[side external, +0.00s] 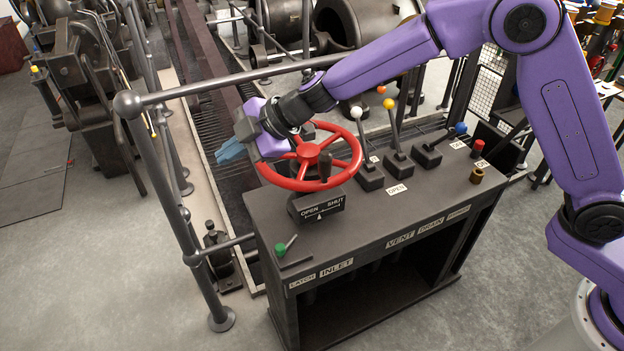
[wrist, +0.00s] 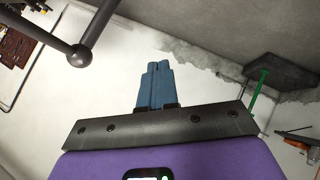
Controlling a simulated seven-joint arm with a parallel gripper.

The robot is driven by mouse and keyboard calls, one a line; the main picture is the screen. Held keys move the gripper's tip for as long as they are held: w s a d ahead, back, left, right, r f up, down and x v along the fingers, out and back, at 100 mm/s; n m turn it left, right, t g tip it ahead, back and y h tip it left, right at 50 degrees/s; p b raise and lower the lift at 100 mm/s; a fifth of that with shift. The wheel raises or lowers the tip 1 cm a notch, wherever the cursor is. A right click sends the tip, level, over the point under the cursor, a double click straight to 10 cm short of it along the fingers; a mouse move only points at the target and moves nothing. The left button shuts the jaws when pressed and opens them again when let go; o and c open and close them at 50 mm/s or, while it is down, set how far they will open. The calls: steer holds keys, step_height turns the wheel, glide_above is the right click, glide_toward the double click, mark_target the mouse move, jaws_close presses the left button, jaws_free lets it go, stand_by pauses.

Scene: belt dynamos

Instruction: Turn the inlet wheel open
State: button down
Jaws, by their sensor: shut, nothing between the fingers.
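The red inlet wheel (side external: 284,180) stands on a dark pedestal at the left end of the control bench. An "OPEN / SHUT" plate (side external: 320,212) with a white pointer sits below the wheel. My gripper (side external: 230,152) is at the wheel's far left side, with its blue fingers pointing left, out past the rim. The fingers are shut and empty. In the wrist view the blue fingers (wrist: 156,85) lie together, and the wheel is not seen. Whether my gripper touches the rim cannot be told.
A grey railing (side external: 160,160) runs along the bench's left and back. Levers with white (side external: 356,112), yellow (side external: 389,104) and blue (side external: 460,128) knobs stand right of the wheel. A green-knobbed latch (side external: 281,249) is at the bench's front left. Open floor lies left of the railing.

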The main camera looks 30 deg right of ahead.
steer(key=s+d+r+m+t+h, duration=0.3)
steer(key=s+r+m+t+h, duration=0.85)
steer(key=h, duration=0.75)
steer(key=n+g, duration=0.1)
steer(key=g, duration=0.1)
glide_toward(319, 170)
steer(key=w+d, duration=0.1)
steer(key=w, duration=0.5)
steer(key=shift+s+d, duration=0.1)
steer(key=shift+d, duration=0.95)
steer(key=shift+n, duration=0.25)
steer(key=shift+s+d+n+t+y, duration=0.15)
steer(key=shift+d+n+t+y, duration=0.15)
steer(key=shift+d, duration=0.15)
